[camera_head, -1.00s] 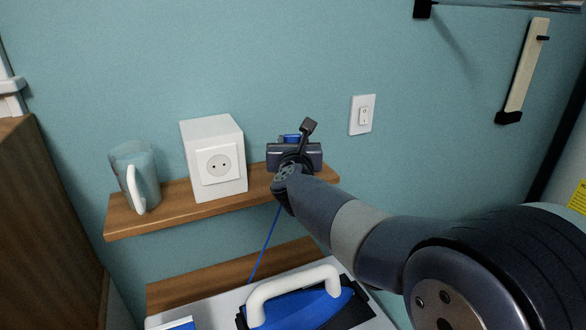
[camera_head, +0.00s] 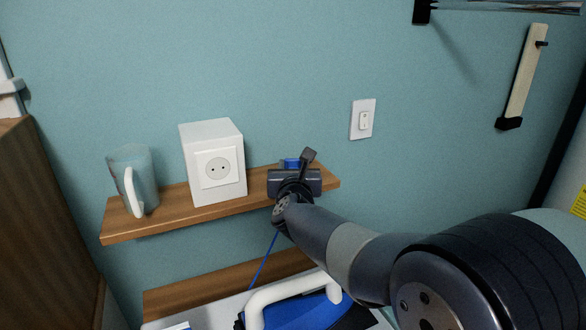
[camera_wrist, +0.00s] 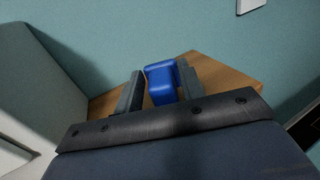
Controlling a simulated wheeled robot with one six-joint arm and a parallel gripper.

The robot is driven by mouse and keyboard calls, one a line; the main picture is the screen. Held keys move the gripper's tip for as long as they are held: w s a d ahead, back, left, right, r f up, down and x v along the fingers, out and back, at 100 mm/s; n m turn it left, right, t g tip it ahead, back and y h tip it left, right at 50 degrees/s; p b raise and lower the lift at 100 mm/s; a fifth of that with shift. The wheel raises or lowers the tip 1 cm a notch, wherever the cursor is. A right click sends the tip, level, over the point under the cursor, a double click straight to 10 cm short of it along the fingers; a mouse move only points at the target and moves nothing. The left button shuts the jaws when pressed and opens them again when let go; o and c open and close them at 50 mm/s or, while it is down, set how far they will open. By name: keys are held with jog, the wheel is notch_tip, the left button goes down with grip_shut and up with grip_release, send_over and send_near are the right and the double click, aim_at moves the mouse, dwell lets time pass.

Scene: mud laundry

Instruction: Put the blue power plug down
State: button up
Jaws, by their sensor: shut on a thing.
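The blue power plug (camera_wrist: 161,82) is between the two fingers of my gripper (camera_wrist: 158,88) in the wrist view. My gripper is shut on it. In the head view a small part of the blue plug (camera_head: 291,163) shows above my gripper (camera_head: 294,172), at the right end of the wooden shelf (camera_head: 160,222). The shelf surface (camera_wrist: 222,75) is behind and below the plug in the wrist view. I cannot tell whether the plug touches the shelf. A blue cord (camera_head: 263,260) hangs down below my gripper.
A white box with a socket (camera_head: 218,168) stands on the shelf left of my gripper, and a mug (camera_head: 140,180) is at the left end. A light switch (camera_head: 363,119) is on the wall. An iron with a white handle (camera_head: 292,286) is below. Bare shelf lies between box and gripper.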

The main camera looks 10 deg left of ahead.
jog(key=shift+f+b, duration=0.4)
jog(key=shift+b, duration=0.05)
jog(key=shift+r, duration=0.1)
jog(key=o, duration=1.3)
jog(key=r+p, duration=0.1)
jog(key=p, duration=0.1)
jog(key=shift+r+p, duration=0.4)
jog(key=b+v, duration=0.1)
jog(key=v, duration=0.3)
jog(key=b+v, duration=0.1)
jog(key=v, duration=0.3)
jog(key=b+v, duration=0.1)
jog(key=v, duration=0.3)
jog(key=shift+a+f, duration=0.1)
jog(key=shift+f, duration=0.25)
jog(key=shift+w, duration=0.1)
